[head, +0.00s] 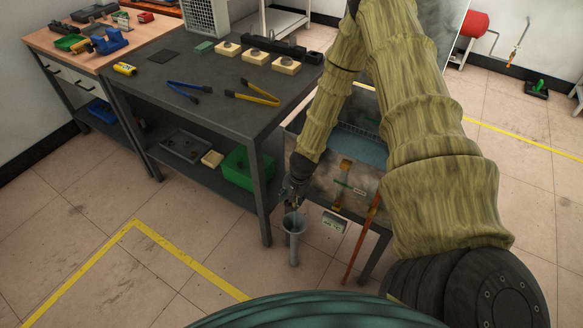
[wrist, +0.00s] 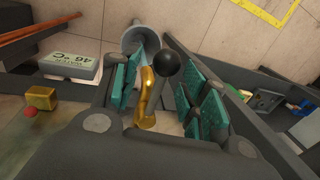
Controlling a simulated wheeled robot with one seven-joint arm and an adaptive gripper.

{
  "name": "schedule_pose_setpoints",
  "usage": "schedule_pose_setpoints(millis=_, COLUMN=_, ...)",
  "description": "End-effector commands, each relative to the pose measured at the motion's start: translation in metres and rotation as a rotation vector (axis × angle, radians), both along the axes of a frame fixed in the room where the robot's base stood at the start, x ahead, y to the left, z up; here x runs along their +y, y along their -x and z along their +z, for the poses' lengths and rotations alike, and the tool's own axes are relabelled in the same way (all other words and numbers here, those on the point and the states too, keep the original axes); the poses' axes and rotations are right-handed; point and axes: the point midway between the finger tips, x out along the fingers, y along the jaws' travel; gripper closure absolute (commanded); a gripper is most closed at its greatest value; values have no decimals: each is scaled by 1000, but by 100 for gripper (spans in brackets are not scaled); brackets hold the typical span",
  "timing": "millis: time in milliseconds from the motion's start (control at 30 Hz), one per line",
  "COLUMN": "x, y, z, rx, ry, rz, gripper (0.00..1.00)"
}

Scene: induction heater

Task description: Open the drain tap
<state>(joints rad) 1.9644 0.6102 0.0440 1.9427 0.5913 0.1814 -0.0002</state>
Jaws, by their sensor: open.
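The drain tap shows in the wrist view as a brass body (wrist: 146,92) with a grey lever ending in a black ball knob (wrist: 166,63). My gripper (wrist: 165,92) is open, with teal finger pads on both sides of the tap and lever. I see gaps beside the lever; whether a pad touches the tap I cannot tell. In the head view my gripper (head: 291,195) is at the tank's left front corner and largely hides the tap. A grey funnel (head: 294,222) stands just below it; the funnel (wrist: 140,38) is beyond the fingertips in the wrist view.
The tank (head: 322,183) holds blue water (head: 358,146). A display (wrist: 70,67) reading water 46 °C hangs on its front, and a copper-coloured rod (head: 361,240) leans nearby. A dark workbench (head: 225,110) with tongs (head: 252,98) stands left. The floor in front left is clear.

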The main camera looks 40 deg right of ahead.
Motion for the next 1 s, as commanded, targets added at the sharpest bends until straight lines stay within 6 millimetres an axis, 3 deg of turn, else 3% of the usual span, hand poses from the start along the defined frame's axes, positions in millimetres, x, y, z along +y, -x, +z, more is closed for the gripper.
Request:
schedule_pose_setpoints(millis=267, x=-1, y=2, z=17, rx=-2, ry=0, rz=0, gripper=55)
schedule_pose_setpoints(millis=1000, x=-9, y=18, z=101, rx=-1, ry=1, rz=0, gripper=55)
